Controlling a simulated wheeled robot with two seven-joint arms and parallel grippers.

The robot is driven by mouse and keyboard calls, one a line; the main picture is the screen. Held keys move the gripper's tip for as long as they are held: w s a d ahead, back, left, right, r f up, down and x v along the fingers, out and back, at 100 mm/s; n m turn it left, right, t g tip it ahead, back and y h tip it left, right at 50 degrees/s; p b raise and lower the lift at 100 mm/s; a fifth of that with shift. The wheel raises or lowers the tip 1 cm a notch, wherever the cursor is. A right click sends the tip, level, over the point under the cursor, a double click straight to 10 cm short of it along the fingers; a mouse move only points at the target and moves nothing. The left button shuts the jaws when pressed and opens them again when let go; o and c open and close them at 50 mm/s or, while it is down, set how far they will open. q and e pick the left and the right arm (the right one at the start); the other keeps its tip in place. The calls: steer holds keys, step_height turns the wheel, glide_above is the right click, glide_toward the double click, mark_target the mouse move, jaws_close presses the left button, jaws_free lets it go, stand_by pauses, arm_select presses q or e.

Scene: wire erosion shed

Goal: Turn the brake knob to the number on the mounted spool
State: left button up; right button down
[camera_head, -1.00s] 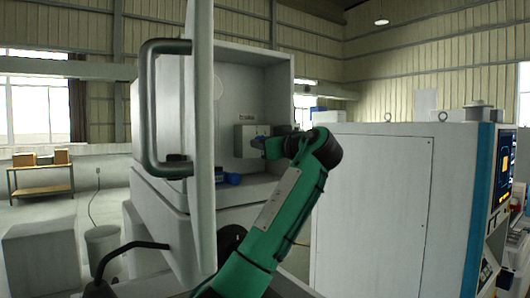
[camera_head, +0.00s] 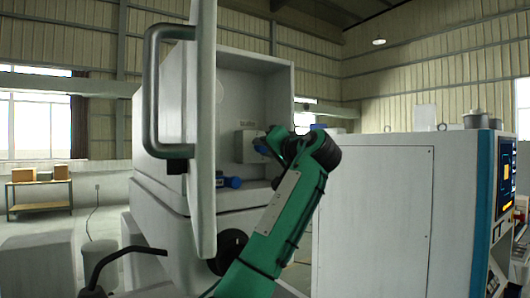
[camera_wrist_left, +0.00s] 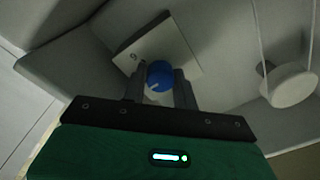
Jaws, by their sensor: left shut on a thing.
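The blue brake knob (camera_wrist_left: 159,74) sits on a pale square plate (camera_wrist_left: 178,45) in the left wrist view, with a white mark toward its lower left. A small dark mark shows on the plate; I cannot read it. My left gripper (camera_wrist_left: 160,86) is shut on the knob, one finger on each side. In the head view my left gripper (camera_head: 262,146) is at the grey box (camera_head: 244,147) inside the open cabinet, and hides the knob. A white round disc (camera_wrist_left: 292,86), possibly the spool, hangs at the right in the wrist view; no number is readable.
The open cabinet door (camera_head: 204,120) with its large dark handle (camera_head: 152,95) stands left of my arm. A blue item (camera_head: 229,182) lies on the cabinet floor. A large machine cabinet (camera_head: 375,210) with a screen stands at the right.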

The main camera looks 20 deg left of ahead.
arm_select(q)
steer(key=m+b, duration=0.2)
steer(key=m, duration=1)
steer(key=shift+s+r, duration=0.1)
steer(key=shift+r, duration=0.05)
steer(key=shift+m, duration=0.4)
steer(key=o, duration=1)
